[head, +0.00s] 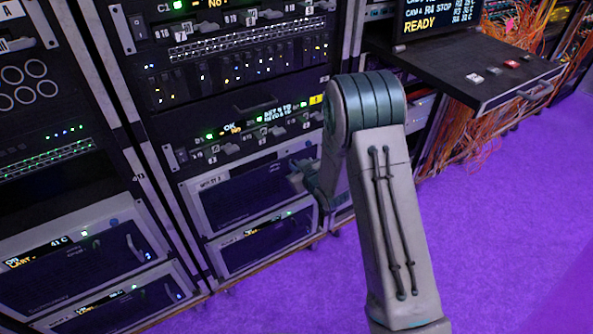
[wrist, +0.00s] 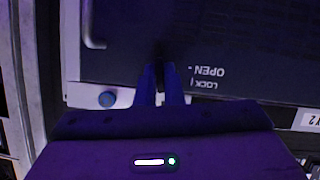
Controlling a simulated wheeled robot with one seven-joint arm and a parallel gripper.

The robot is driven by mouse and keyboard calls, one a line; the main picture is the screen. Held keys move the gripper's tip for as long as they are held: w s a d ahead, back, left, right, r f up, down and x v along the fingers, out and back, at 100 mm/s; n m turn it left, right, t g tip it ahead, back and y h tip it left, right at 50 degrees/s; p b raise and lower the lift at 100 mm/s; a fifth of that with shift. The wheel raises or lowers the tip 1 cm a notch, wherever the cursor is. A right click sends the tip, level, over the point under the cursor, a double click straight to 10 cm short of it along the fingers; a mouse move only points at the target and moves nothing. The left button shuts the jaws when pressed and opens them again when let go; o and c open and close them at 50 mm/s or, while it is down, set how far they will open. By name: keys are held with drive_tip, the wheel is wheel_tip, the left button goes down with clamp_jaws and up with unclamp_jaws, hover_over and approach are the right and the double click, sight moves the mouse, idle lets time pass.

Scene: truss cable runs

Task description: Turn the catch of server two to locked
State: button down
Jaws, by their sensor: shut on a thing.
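My gripper (wrist: 161,86) is shut on a small dark catch (wrist: 168,76) on a dark server front (wrist: 240,45) in the wrist view. Only a little of the catch shows between the blue-lit fingers, so I cannot tell which mark it points to. Upside-down OPEN (wrist: 208,71) and LOCK (wrist: 203,85) labels are printed just right of it. In the head view my gripper (head: 298,180) is at the right side of the upper lower-rack server (head: 245,192), mostly hidden by my arm. The catch is not clear there.
A bar handle (wrist: 93,25) and a round blue button (wrist: 107,99) are near the catch. Another server (head: 265,243) sits below. A pull-out shelf (head: 470,70) and orange cables (head: 460,140) are to the right. Purple floor (head: 500,220) is clear.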

drive_tip(key=shift+d+f+m+g+y, duration=0.1)
drive_tip(key=shift+m+g+y, duration=0.2)
drive_tip(key=shift+m, duration=0.4)
drive_tip(key=c, duration=1.6)
unclamp_jaws()
drive_tip(key=shift+o, duration=0.2)
drive_tip(key=v, duration=1.3)
drive_tip(key=shift+s+d, duration=0.25)
drive_tip(key=shift+d, duration=0.05)
